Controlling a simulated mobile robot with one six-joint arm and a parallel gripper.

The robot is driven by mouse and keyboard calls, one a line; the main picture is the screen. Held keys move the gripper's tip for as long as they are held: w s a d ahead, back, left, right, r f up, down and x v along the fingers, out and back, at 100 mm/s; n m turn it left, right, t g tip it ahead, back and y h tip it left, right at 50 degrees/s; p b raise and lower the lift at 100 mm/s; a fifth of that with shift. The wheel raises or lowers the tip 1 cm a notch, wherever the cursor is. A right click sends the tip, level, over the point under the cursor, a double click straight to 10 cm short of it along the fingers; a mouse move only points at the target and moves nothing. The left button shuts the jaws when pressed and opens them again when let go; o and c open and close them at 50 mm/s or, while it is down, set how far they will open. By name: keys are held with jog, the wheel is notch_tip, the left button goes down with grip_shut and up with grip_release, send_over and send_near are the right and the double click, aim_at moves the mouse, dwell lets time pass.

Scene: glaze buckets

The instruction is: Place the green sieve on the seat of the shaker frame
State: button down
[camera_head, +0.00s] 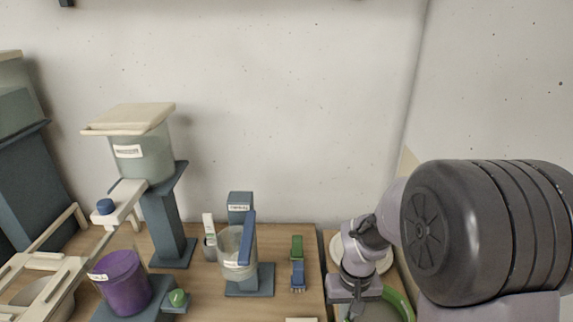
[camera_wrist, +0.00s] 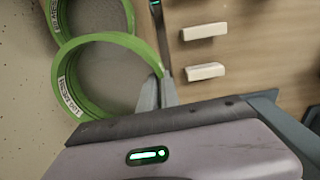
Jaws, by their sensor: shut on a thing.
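Two green ring-shaped sieves show in the wrist view. The nearer green sieve (camera_wrist: 68,103) has a white mesh label on its rim, and my gripper (camera_wrist: 160,92) is shut on the right side of that rim. The other green sieve (camera_wrist: 128,12) lies just beyond it at the top and partly overlaps it in the picture. In the head view a green rim (camera_head: 402,302) shows at the lower right beside my wrist; my fingertips are hidden there. A pale frame with rails (camera_head: 45,280) at the lower left looks like the shaker frame; its seat is only partly visible.
A purple bucket (camera_head: 122,283) and a lidded bucket on a blue stand (camera_head: 168,225) are at the left. A clear jug (camera_head: 237,255) stands mid-table. Two pale blocks (camera_wrist: 205,71) lie on the wood.

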aim_at(378, 313)
jog(key=shift+a, duration=0.1)
jog(key=shift+d+r+p, duration=0.1)
jog(key=shift+d+p, duration=0.15)
jog(key=shift+p, duration=0.05)
jog(key=d+n+p, duration=0.1)
jog(key=d+n, duration=0.1)
jog(key=n, duration=0.1)
jog(key=w+d+n+p, duration=0.1)
jog(key=d+n+p, duration=0.1)
jog(key=d+n, duration=0.1)
jog(key=w+d+n+p, duration=0.1)
jog(key=d+n+p, duration=0.1)
jog(key=n, duration=0.3)
jog(key=shift+w+d, duration=0.25)
jog(key=shift+d, duration=0.15)
jog(key=shift+d+n, duration=0.35)
jog(key=shift+n, duration=0.65)
notch_tip(378, 313, down, 11)
jog(key=b, duration=0.3)
jog(key=shift+d+r+b, duration=0.15)
jog(key=shift+b, duration=0.15)
jog(key=shift+r, duration=0.15)
jog(key=c, duration=1.6)
grip_release()
